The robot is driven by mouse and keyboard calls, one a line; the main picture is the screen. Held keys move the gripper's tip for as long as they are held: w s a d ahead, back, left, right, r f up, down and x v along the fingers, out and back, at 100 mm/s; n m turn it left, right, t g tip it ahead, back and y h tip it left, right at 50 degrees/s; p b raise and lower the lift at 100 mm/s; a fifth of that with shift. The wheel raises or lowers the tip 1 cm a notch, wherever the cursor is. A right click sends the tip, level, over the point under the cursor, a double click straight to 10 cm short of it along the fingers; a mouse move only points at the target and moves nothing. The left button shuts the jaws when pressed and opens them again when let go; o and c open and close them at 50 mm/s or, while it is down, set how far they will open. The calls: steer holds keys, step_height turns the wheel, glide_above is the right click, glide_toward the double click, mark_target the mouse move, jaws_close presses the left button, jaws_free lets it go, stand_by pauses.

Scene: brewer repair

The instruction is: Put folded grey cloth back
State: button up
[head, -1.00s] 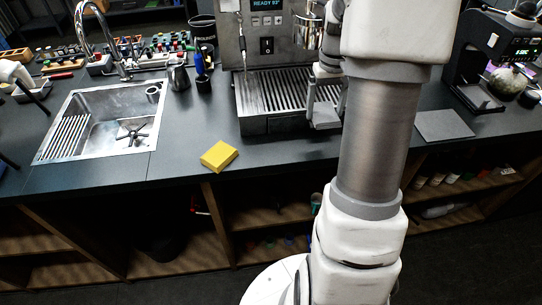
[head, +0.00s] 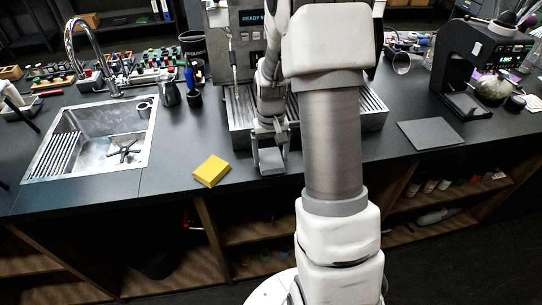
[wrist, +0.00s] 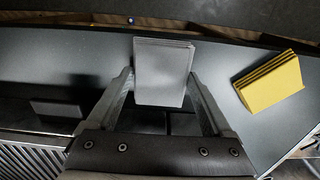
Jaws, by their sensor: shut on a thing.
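The folded grey cloth (wrist: 164,65) is between the two fingers of my gripper (wrist: 161,82) in the wrist view. My gripper is shut on it, and its layered edge faces up in that view. In the head view my gripper (head: 271,150) is low over the counter's front part, in front of the espresso machine, with the grey cloth (head: 272,163) at its tips. I cannot tell whether the cloth touches the counter. A folded yellow cloth (head: 211,170) lies on the counter just left of it, apart from it; it also shows in the wrist view (wrist: 270,82).
The espresso machine's drip tray (head: 375,110) is behind my gripper. A sink (head: 92,142) is at the left, and a steel pitcher (head: 169,91) stands beside it. A grey mat (head: 431,134) lies at the right before the grinder (head: 470,62). The counter's front edge is close.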

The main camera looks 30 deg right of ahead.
steer(key=shift+f, duration=0.4)
steer(key=shift+f, duration=0.15)
steer(key=o, duration=1.1)
